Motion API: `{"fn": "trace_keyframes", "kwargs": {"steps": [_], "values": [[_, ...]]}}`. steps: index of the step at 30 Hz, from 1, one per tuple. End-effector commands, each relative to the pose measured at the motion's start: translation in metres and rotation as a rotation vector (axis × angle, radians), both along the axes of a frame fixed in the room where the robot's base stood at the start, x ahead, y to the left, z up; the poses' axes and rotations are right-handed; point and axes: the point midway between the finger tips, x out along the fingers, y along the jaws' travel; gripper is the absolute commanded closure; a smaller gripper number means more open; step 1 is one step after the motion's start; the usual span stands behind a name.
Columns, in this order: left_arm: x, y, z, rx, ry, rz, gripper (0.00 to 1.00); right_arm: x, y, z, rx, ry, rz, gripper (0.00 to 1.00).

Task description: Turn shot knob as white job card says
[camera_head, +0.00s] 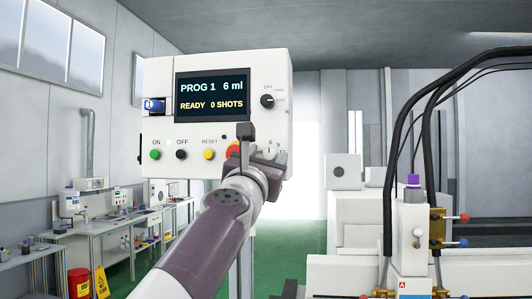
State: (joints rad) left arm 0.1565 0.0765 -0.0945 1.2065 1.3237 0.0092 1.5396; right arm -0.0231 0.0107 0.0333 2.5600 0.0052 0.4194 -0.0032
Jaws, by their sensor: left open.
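A white control box (220,60) stands in front of me. Its dark display (212,96) reads "PROG 1 6 ml" and "READY 0 SHOTS". A black rotary knob (267,101) with small labels, one reading "OFF", is at the upper right of its face. My left gripper (258,146) is open in front of the box's lower right, below that knob and apart from it. It covers part of the panel there, so I cannot tell whether another knob is behind it. I cannot make out a white job card. My right gripper is not in view.
Along the box's lower edge are a green button (155,154), a black button (182,155), a yellow button (209,154) and a partly hidden red button (232,149). White machinery with black hoses (428,130) is at right. A workbench (70,250) is at left.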

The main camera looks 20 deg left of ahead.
Motion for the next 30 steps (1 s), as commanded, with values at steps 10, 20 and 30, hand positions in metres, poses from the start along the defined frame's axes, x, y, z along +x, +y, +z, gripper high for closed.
{"fn": "trace_keyframes", "kwargs": {"steps": [10,20,30], "values": [[0.0007,0.0001,-0.0005,0.0,0.001,0.0,0.79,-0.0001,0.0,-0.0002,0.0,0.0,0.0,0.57],[0.0005,0.0003,-0.0003,0.014,0.005,0.0,1.0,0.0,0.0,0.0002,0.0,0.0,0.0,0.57],[0.0004,0.0027,0.0008,0.186,0.05,0.002,1.0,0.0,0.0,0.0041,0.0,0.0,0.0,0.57]]}}
